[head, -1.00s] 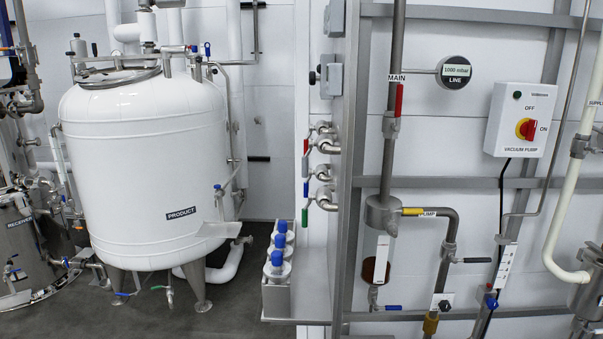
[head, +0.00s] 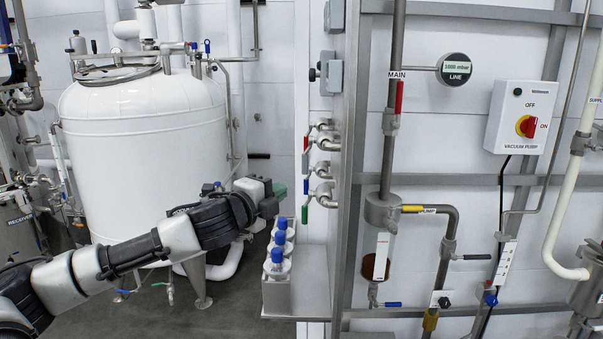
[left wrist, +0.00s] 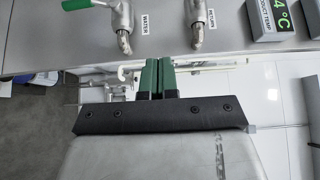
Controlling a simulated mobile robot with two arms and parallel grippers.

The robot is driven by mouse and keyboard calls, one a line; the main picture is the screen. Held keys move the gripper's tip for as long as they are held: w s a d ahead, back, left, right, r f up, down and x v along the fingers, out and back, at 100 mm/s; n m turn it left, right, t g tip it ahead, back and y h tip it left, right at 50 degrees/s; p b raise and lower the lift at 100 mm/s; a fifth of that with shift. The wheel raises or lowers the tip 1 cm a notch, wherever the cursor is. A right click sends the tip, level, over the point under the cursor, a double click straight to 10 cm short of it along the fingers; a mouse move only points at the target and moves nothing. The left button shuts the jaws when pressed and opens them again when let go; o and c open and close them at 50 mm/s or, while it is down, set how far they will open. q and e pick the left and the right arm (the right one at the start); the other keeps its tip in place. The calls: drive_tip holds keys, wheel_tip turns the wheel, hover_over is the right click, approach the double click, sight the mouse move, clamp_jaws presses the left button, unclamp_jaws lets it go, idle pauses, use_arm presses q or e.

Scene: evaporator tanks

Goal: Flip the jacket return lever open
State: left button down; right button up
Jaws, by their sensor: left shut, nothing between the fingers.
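The valve marked RETURN (left wrist: 201,38) is at the top of the left wrist view, on a grey panel. Its lever is not visible there. Beside it is the valve marked WATER (left wrist: 123,38), with a green lever (left wrist: 75,4) at the top left corner. In the head view the panel is edge-on, with red, grey, blue (head: 306,187) and green levers on its left side; I cannot read which is the return lever. My left gripper (head: 281,190) has green fingers, shut and empty, just left of these levers. In the left wrist view its fingertips (left wrist: 157,61) point toward the panel, apart from the valves.
A white product tank (head: 145,150) stands behind my left arm. A holder with blue-capped bottles (head: 278,272) is below the gripper. A temperature display (left wrist: 272,18) is right of RETURN. A frame post (head: 348,180) stands right of the levers.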

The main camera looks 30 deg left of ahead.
use_arm(q)
drive_tip(key=p, duration=0.6)
approach(307, 156)
drive_tip(key=w+d+f, duration=0.2)
drive_tip(key=w+f, duration=0.1)
drive_tip(key=w, duration=0.3)
drive_tip(key=shift+w+a+f+p, duration=0.15)
drive_tip(key=shift+w+a+p, duration=0.35)
drive_tip(key=shift+a, duration=0.15)
